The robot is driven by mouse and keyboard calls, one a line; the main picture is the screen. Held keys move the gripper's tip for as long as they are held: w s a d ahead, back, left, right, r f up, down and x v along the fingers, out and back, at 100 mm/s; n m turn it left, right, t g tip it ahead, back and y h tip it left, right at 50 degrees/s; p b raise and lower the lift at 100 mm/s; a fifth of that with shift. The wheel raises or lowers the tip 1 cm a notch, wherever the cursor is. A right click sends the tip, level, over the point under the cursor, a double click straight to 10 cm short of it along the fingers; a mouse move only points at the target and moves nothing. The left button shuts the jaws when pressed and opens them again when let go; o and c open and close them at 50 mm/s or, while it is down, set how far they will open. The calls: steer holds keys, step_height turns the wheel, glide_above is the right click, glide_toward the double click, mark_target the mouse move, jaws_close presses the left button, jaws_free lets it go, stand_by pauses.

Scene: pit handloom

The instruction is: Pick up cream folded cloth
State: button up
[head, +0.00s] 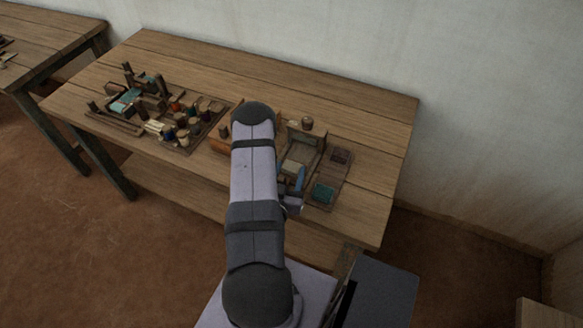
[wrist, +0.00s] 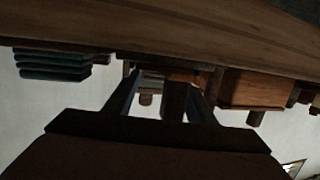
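The cream folded cloth (head: 294,167) lies in a wooden tray on the right part of the table, just right of my arm, with a blue finger of my gripper (head: 299,181) close by. The wrist view is upside down. There, my gripper (wrist: 164,84) is open, with its two fingers apart. A small pale layered stack, apparently the cloth (wrist: 151,79), shows between them, beyond the fingertips. I see no contact. My arm hides part of the gripper and the area left of the cloth in the head view.
A teal folded stack (head: 323,193) lies right of the cloth; it also shows in the wrist view (wrist: 55,66). A reddish wooden box (wrist: 250,90) is near the gripper. Spools (head: 183,125) crowd the left tray. The table's right end is clear.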

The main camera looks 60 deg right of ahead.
steer(key=shift+r, duration=0.1)
steer(key=shift+c, duration=0.5)
steer(key=shift+r+b, duration=0.3)
steer(key=shift+r, duration=1.45)
step_height(320, 180, up, 6)
steer(key=shift+r+p, duration=0.2)
steer(key=shift+p, duration=0.2)
